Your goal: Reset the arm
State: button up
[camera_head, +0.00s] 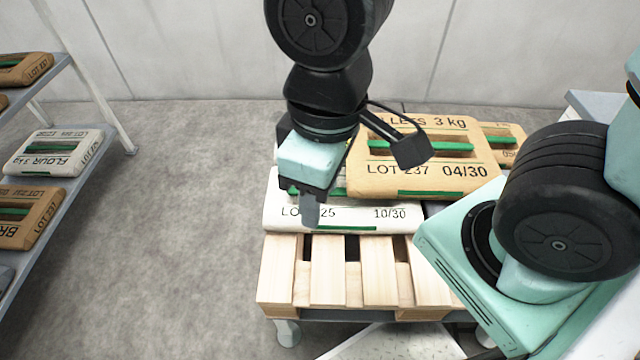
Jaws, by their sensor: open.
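My gripper (311,214) points downward in the middle of the head view, in front of the sacks on the pallet. Nothing shows between its fingers, which are seen nearly edge-on. A white sack (390,218) marked 10/30 lies on the wooden pallet (380,285) right behind the fingertips, and the gripper hides part of its print. A brown sack (425,182) marked LOT 237 04/30 lies higher, to the right of the gripper. I cannot tell whether the fingertips touch the white sack.
A shelf rack (92,150) at the left holds a white flour sack (58,148) and brown sacks (28,212). Another brown sack (507,140) lies behind at the right of the pallet. The grey floor (190,200) between rack and pallet is clear. A pale wall stands behind.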

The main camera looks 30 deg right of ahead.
notch_tip(320, 180, up, 13)
jog(key=p, duration=1.3)
jog(key=shift+c, duration=0.6)
jog(key=shift+s+f, duration=0.1)
jog(key=shift+c, duration=0.4)
